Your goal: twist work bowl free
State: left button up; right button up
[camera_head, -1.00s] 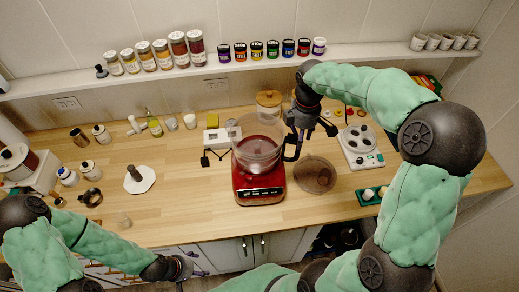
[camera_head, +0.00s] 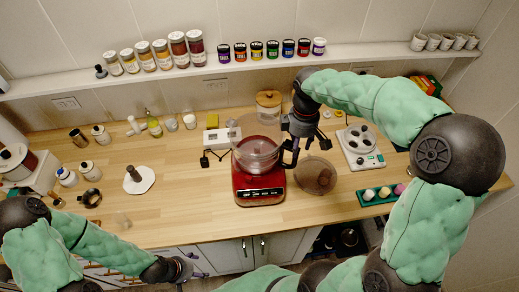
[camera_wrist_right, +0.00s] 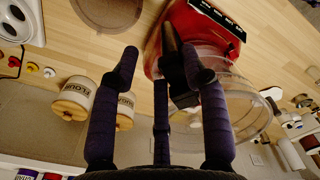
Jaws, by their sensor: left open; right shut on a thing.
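The red food processor base (camera_head: 258,186) stands on the wooden counter. The clear work bowl (camera_head: 255,154) sits upright on top of it, with its dark handle (camera_wrist_right: 176,65) on the right side. My right gripper (camera_head: 292,150) is at that handle, shut on it. In the right wrist view, the fingers (camera_wrist_right: 165,80) lie around the handle, with the red base and bowl beyond. My left gripper (camera_head: 187,268) is open and empty, low in front of the counter, away from the processor.
A round translucent lid (camera_head: 315,176) lies right of the base. A white appliance with round wells (camera_head: 361,148) and a green tray (camera_head: 380,194) are further right. A jar with a wooden lid (camera_head: 268,106) stands behind. A white octagonal board (camera_head: 140,182) lies left; counter between is mostly clear.

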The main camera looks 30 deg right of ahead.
jog(key=o, duration=1.3)
jog(key=shift+a+f, duration=0.1)
jog(key=shift+c, duration=0.2)
notch_tip(320, 180, up, 8)
jog(key=p, duration=0.6)
jog(key=shift+f, duration=0.15)
